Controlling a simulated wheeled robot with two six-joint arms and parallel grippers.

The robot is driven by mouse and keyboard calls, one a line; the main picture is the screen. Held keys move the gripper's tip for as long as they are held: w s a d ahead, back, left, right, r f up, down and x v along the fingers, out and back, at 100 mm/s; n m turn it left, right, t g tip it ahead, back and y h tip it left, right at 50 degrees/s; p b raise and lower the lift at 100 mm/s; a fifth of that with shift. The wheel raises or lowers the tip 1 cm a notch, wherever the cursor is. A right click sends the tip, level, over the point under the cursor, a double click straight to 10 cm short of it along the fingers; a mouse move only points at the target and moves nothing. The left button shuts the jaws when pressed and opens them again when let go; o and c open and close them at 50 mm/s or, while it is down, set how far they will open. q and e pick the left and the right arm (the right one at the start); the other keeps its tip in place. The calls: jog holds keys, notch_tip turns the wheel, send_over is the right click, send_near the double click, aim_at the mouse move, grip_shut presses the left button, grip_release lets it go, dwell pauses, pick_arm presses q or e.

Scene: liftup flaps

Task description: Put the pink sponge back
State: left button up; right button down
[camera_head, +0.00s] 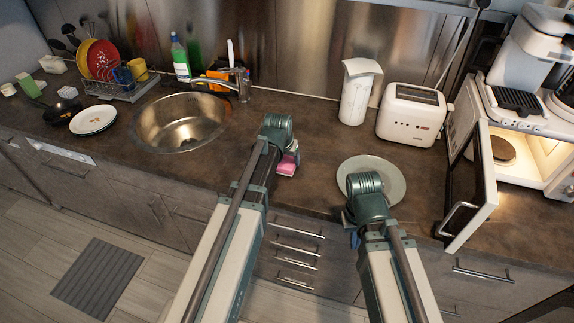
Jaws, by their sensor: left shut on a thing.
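The pink sponge (288,164) is over the counter, just right of the sink. My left gripper (284,150) is shut on it; the wrist hides the fingers and part of the sponge. I cannot tell whether the sponge touches the counter. My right gripper (351,222) is at the counter's front edge, in front of a grey plate (390,172). Its fingers are mostly hidden by the wrist, and I see no thing held there.
The round metal sink (182,120) has a faucet (215,82) and soap bottle (180,58) behind it. A dish rack (120,88) stands at the left. A paper towel roll (357,92), a toaster (414,113) and an open microwave door (471,185) are at the right.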

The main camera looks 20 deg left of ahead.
pick_arm(q)
jog(key=shift+f, duration=0.45)
pick_arm(e)
jog(key=shift+f, duration=0.35)
pick_arm(q)
jog(key=shift+r, duration=0.1)
jog(key=o, duration=1.2)
pick_arm(e)
jog(key=shift+f, duration=0.15)
